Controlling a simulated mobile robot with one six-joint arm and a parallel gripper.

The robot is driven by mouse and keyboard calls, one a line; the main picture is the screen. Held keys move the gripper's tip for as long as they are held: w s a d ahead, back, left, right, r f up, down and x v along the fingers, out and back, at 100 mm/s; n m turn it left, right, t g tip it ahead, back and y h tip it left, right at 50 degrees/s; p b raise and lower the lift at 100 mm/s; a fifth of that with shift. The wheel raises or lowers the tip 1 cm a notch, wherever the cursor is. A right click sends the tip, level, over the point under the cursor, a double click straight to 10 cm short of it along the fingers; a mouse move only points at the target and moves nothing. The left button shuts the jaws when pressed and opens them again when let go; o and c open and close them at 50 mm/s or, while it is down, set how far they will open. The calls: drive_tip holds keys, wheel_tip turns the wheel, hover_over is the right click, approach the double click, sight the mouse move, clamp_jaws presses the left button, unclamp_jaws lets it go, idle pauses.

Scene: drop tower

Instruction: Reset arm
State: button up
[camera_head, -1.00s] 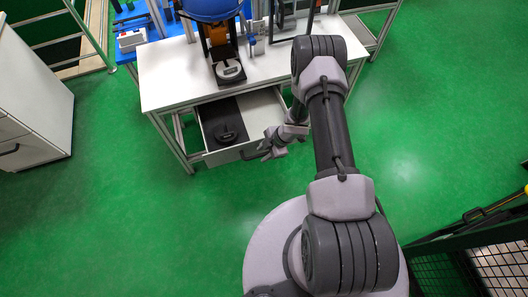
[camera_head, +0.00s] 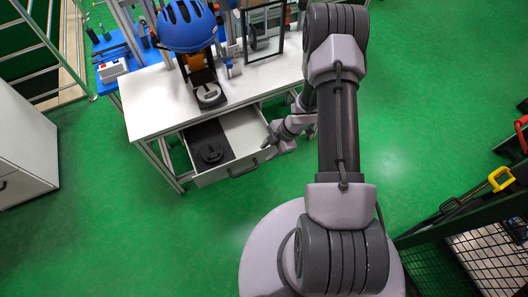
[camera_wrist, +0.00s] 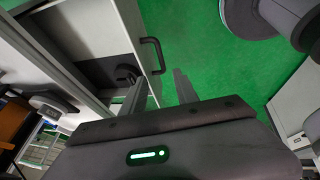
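My gripper (camera_head: 274,139) is to the right of the open drawer (camera_head: 246,131) under the white table, apart from its dark handle (camera_head: 243,169). In the wrist view my gripper (camera_wrist: 160,80) shows two separated fingers with green floor between them and nothing held. The drawer handle (camera_wrist: 153,55) is just beyond the fingertips there. A round black object (camera_head: 212,151) lies on the dark left part of the drawer. My arm reaches forward from my base, its upper part partly hiding the table's right end.
The white table (camera_head: 150,100) carries a blue helmet (camera_head: 187,25) on a stand and a black frame (camera_head: 265,28). A white cabinet (camera_head: 25,150) stands left. A mesh fence (camera_head: 480,232) is at lower right. Green floor is clear in front of the drawer.

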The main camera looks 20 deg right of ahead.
idle(0.3)
drive_tip(key=w+d+r+m+t+h+b, duration=0.25)
drive_tip(key=w+d+r+m+h, duration=0.2)
drive_tip(key=w+r, duration=0.5)
wheel_tip(320, 180, up, 18)
drive_tip(key=s+d+m+t+h+b, duration=0.1)
drive_tip(key=s+m+t+h, duration=0.15)
drive_tip(key=m, duration=0.45)
drive_tip(key=s+a+r+m+g+b, duration=0.1)
drive_tip(key=s+a+r+m, duration=0.25)
drive_tip(key=s, duration=0.25)
drive_tip(key=s+a+r+m+b, duration=0.1)
drive_tip(key=s+a+r+m, duration=0.15)
drive_tip(key=s+r, duration=0.25)
drive_tip(key=s+a+r+m+y, duration=0.1)
drive_tip(key=s+a+m+y, duration=0.3)
drive_tip(key=s+a, duration=0.8)
drive_tip(key=shift+s+r+m+b, duration=0.3)
drive_tip(key=shift+s+m+b, duration=0.15)
drive_tip(key=shift+m, duration=0.2)
